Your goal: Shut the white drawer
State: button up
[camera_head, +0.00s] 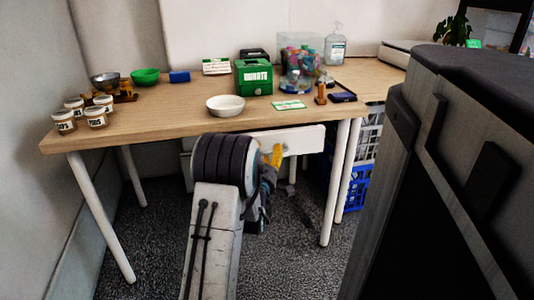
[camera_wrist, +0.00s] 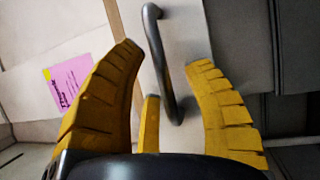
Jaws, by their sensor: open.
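The white drawer (camera_head: 305,138) is under the front edge of the wooden table, partly hidden behind my arm. I cannot tell how far it stands out. In the wrist view its white front (camera_wrist: 190,38) carries a dark curved bar handle (camera_wrist: 154,40). My gripper (camera_wrist: 166,58) is open, its yellow fingers spread on either side of the handle's lower part, with nothing clearly held. I cannot tell if a finger touches the handle. In the head view my gripper (camera_head: 274,157) shows just below the drawer front, mostly hidden by my arm.
On the table (camera_head: 170,112) stand a white bowl (camera_head: 225,106), a green box (camera_head: 253,77) and several labelled jars at the left. A blue crate (camera_head: 354,188) is under the right side. A large dark cabinet-like body fills the right. White table legs flank the open carpet.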

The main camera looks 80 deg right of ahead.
jog(key=shift+c, duration=0.2)
grip_shut()
dwell(0.4)
